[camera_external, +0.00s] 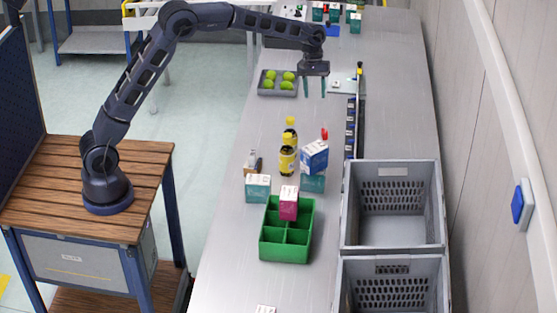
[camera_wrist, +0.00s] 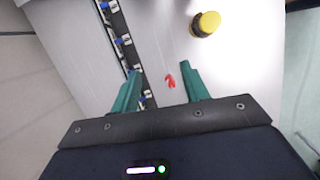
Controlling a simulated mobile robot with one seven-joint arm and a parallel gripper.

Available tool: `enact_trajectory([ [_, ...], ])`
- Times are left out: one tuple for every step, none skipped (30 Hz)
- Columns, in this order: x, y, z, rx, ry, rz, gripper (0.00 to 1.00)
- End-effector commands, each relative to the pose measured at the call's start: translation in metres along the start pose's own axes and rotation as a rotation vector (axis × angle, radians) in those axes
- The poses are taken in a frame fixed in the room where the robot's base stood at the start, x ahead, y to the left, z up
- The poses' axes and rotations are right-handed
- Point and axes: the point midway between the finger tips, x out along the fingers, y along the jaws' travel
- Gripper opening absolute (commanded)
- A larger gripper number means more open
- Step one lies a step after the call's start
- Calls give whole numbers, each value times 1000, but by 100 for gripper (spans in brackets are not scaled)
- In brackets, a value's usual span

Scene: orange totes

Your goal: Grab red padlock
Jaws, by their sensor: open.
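A small red thing (camera_wrist: 170,81), which looks like the red padlock, lies on the grey table between my fingers in the wrist view, nearer the right finger. In the external view a small red shape (camera_external: 325,134) shows just above a blue-and-white box; it seems to be the same thing, partly hidden by the box. My gripper (camera_external: 315,88) points down above the table, beyond the bottles and boxes. Its two teal fingers are apart and empty in the wrist view (camera_wrist: 160,72). It is not touching the red thing.
Yellow-capped bottles (camera_external: 288,160) and a blue-and-white box (camera_external: 314,156) stand nearby. A rail with blue parts (camera_external: 350,130) runs along the right. A grey tray of green fruit (camera_external: 265,89) lies left of my gripper. A green divided crate (camera_external: 264,246) and grey crates (camera_external: 435,205) stand closer.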

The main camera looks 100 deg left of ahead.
Motion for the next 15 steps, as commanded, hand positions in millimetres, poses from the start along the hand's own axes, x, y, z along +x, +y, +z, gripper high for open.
enact_trajectory([
  [11, 2, -20, -36, -11, -3, 45],
  [17, 4, -30, -59, -17, -3, 45],
  [25, 6, -43, -86, -26, -4, 45],
  [30, 7, -53, -109, -32, -4, 45],
  [36, 7, -64, -130, -39, -6, 45],
  [45, 8, -77, -159, -48, -7, 45],
  [50, 8, -87, -179, -53, -7, 45],
  [56, 8, -96, -199, -60, -8, 45],
  [64, 8, -108, -225, -67, -8, 45],
  [68, 8, -116, -242, -72, -8, 45],
  [74, 8, -124, -258, -77, -9, 45],
  [80, 7, -132, -278, -83, -11, 45],
  [84, 6, -138, -290, -87, -11, 45],
  [86, 6, -143, -301, -90, -11, 45],
  [91, 5, -149, -315, -95, -12, 45],
])
